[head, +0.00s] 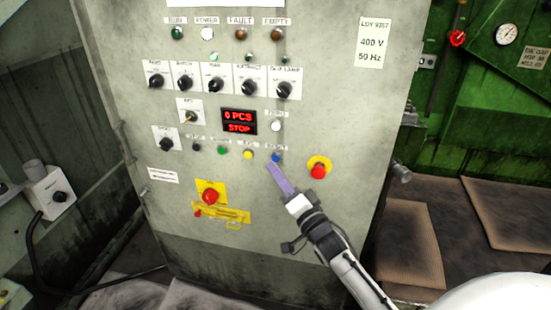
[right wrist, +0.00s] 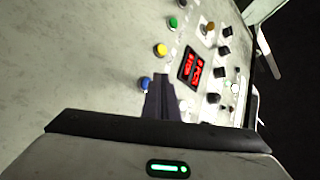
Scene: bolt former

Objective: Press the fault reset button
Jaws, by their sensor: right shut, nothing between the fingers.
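The control panel (head: 330,110) is a worn grey cabinet face. A blue button (head: 276,157) sits at the right end of a row with black, green (head: 222,152) and yellow (head: 248,155) buttons; its label is too small to read. My right gripper (head: 272,168) is shut and empty, its fingertips just below the blue button. In the right wrist view the blue button (right wrist: 145,83) shows beside the shut fingertips (right wrist: 162,84); I cannot tell whether they touch it. The display (head: 239,121) reads "0 PCS" and "STOP". My left gripper is not in view.
A red mushroom button on a yellow plate (head: 318,170) is right of my gripper. Another red mushroom button (head: 209,196) is lower left, with a yellow tag. Several black knobs (head: 248,87) stick out above. A cable (head: 33,250) hangs at the left.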

